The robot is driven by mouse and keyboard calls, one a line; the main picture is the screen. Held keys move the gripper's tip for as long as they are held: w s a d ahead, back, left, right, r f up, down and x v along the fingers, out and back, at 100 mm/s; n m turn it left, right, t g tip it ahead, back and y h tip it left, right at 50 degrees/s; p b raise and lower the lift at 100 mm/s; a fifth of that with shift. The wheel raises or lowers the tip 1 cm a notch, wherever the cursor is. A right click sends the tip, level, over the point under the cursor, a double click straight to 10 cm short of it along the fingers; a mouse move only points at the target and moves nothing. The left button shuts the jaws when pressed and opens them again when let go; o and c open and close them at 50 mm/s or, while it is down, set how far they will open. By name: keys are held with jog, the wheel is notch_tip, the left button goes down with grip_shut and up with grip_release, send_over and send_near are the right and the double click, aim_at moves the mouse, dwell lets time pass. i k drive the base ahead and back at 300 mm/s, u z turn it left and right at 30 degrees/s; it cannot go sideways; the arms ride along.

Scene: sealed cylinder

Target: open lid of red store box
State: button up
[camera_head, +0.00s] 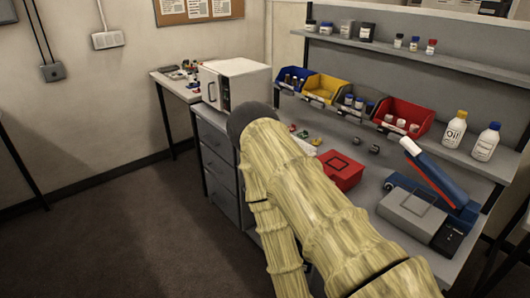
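The red store box (343,172) sits on the grey workbench, just right of my pale yellow arm. A dark square outline shows on its top. Its lid looks shut. My arm hides part of its left side. My arm crosses the middle of the view and bends at a dark rounded joint left of the box. My gripper's fingers do not show.
A blue-handled device (425,205) stands right of the red box. Small loose items lie behind it. Yellow (325,86) and red (404,112) open bins, an Oil bottle (454,130) and a white bottle (486,142) line the back. A white oven (235,82) stands at left.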

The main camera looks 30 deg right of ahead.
aim_at(353, 168)
jog(key=z, duration=0.05)
jog(key=i, duration=1.1)
jog(key=z, duration=1.3)
jog(key=i, duration=0.75)
jog(key=z, duration=1.75)
jog(key=k, duration=1.3)
jog(key=u, duration=1.05)
